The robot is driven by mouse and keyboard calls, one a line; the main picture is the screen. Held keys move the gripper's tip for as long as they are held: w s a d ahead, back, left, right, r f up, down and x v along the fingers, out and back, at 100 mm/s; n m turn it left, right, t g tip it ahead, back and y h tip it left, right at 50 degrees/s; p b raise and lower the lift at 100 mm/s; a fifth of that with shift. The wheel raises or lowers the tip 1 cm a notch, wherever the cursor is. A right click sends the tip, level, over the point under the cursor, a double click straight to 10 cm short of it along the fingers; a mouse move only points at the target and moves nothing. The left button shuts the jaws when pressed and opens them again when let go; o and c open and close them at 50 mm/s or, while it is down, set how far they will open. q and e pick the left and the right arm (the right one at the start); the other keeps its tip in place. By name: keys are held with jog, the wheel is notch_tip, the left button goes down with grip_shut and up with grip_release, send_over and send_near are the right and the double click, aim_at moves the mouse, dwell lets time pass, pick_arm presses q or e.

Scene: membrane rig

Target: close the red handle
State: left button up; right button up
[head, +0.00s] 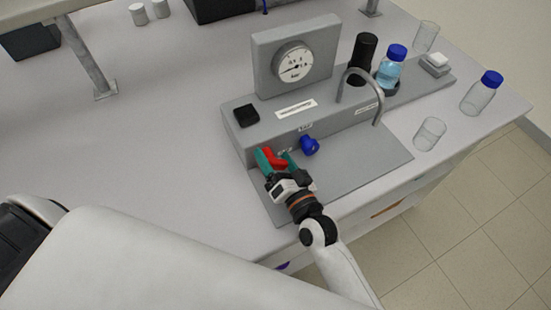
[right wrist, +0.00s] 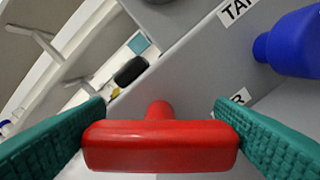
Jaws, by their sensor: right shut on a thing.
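The red handle (head: 272,156) sits on the front of the grey rig (head: 240,142), left of a blue knob (head: 309,146). My right gripper (head: 277,160) is at the handle, with its teal fingers on either side of it. In the right wrist view the red handle (right wrist: 160,146) is a wide bar on a short stem, held between the two teal fingers (right wrist: 160,135). The blue knob (right wrist: 292,45) is at the upper right there. My left gripper is not in view; only a large white arm part shows at the lower left.
The rig carries a pressure gauge (head: 294,63), a black button (head: 246,116) and a curved grey spout (head: 360,90). A black cylinder (head: 364,56) and a blue-capped bottle (head: 389,68) stand on it. The left tabletop is mostly clear.

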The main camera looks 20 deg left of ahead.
jog(key=o, duration=1)
jog(key=b+v, duration=0.1)
jog(key=v, duration=1)
jog(key=shift+f+b, duration=0.1)
jog(key=shift+b, duration=0.3)
jog(key=shift+s+d, duration=0.35)
jog(key=shift+d, duration=0.1)
